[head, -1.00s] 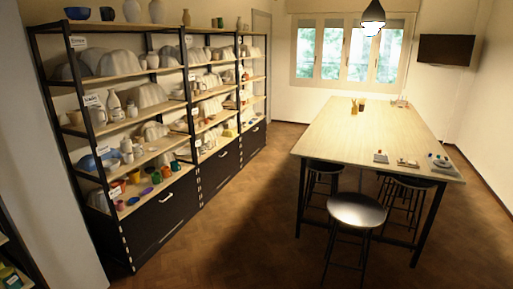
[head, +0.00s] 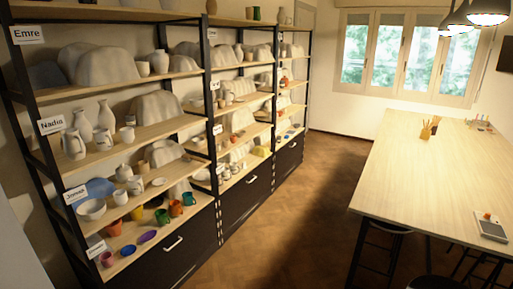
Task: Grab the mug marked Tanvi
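Several coloured mugs stand on the lowest open board of the near shelf: a pink mug (head: 107,259), an orange cup (head: 114,228), a yellow one (head: 137,213), a green mug (head: 162,216), a red-orange mug (head: 175,208) and a teal mug (head: 189,198). I cannot read Tanvi on any of them. Shelf tags read Emre (head: 28,34) and Nadia (head: 51,125). A third tag (head: 75,194) looks like Jonas, and the lowest tag (head: 96,249) is too small to read. Neither of my grippers is in view.
Pale pitchers (head: 74,145) and large moulds fill the upper boards. Black drawers (head: 165,258) are below. A long table (head: 440,170) with stools stands right; the wooden floor (head: 290,215) between is clear.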

